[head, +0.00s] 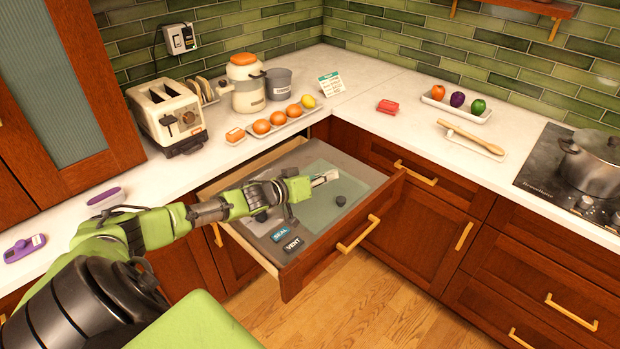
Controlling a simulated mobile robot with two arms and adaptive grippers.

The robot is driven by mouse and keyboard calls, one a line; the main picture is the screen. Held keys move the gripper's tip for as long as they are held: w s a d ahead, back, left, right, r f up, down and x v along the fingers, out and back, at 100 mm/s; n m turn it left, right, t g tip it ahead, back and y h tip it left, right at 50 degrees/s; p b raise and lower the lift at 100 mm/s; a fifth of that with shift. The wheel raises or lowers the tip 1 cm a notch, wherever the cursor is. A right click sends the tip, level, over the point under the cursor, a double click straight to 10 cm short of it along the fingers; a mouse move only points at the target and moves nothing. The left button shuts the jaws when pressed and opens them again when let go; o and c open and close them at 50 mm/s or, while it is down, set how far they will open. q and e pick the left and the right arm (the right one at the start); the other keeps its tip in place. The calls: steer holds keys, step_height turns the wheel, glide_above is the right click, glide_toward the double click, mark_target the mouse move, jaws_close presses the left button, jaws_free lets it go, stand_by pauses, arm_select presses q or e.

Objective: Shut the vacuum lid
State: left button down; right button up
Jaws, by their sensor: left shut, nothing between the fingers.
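An open drawer (292,283) under the counter corner holds a grey vacuum unit with labels reading SEAL (281,234) and VENT (293,245). A pale green, see-through panel (322,212), which looks like the vacuum lid, shows in the drawer. I cannot tell whether it lies flat or is raised. A small dark round part (341,200) sits at the panel's right. My left gripper (332,177) is over the drawer, shut and empty, its tips in front of the panel. I cannot tell whether they touch it. My left forearm hides part of the drawer. My right gripper is out of view.
A pot (590,165) stands on the stove at right. Floor before the drawer is clear.

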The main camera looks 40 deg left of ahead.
arm_select(q)
steer(key=d+v, duration=0.1)
steer(key=v, duration=0.6)
steer(key=shift+s+r, duration=0.25)
